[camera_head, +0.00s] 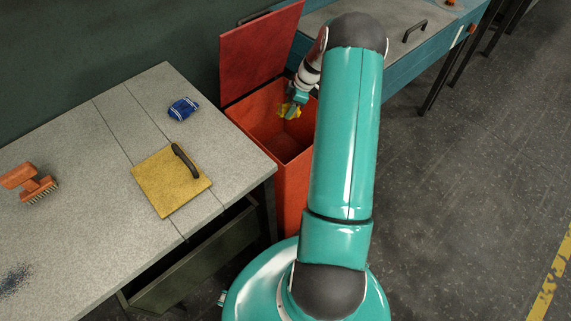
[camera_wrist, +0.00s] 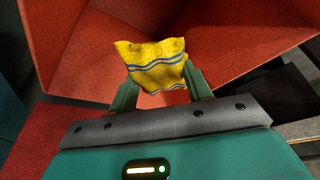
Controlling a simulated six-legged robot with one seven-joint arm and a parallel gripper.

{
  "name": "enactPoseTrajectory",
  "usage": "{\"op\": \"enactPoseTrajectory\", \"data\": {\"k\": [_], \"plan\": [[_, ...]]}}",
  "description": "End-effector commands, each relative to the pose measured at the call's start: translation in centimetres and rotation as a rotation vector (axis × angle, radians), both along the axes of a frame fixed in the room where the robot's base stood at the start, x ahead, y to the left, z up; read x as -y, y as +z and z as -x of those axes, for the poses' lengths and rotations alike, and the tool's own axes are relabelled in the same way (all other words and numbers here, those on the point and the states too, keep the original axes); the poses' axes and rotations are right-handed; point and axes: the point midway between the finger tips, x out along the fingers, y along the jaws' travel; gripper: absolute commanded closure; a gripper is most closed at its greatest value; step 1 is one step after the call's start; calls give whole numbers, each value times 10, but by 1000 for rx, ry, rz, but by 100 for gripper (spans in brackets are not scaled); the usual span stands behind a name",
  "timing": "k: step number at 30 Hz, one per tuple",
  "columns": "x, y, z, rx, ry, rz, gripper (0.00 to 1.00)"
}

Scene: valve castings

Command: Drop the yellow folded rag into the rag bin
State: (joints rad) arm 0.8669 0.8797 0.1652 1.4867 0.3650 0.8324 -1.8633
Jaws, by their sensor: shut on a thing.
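The yellow rag (camera_wrist: 155,62) has blue stripes and is held between the fingers of my gripper (camera_wrist: 157,90). In the head view the rag (camera_head: 288,110) shows small at my gripper (camera_head: 296,100), over the open top of the rag bin. The rag bin (camera_head: 293,187) is a tall red box with its lid (camera_head: 258,50) raised at the back. In the wrist view the bin's red inner walls (camera_wrist: 215,30) surround the rag. My arm hides the bin's right side. I cannot tell exactly how far the rag is below the rim.
A grey workbench (camera_head: 85,145) at left bears a blue cloth (camera_head: 183,108), a yellow board with a dark handle (camera_head: 168,185) and an orange-handled brush (camera_head: 30,184). A drawer (camera_head: 190,258) stands open below. A blue bench (camera_head: 400,65) is behind. The floor at right is clear.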

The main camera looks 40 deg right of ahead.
Motion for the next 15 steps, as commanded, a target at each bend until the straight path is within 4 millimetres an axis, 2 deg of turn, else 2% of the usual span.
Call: {"op": "enactPoseTrajectory", "data": {"k": [6, 14, 15], "plan": [[1, -16, -1, 0, -1, 1, 72], [1, -17, -3, 0, 0, 1, 72], [1, -17, -3, 0, 0, 1, 49]]}}
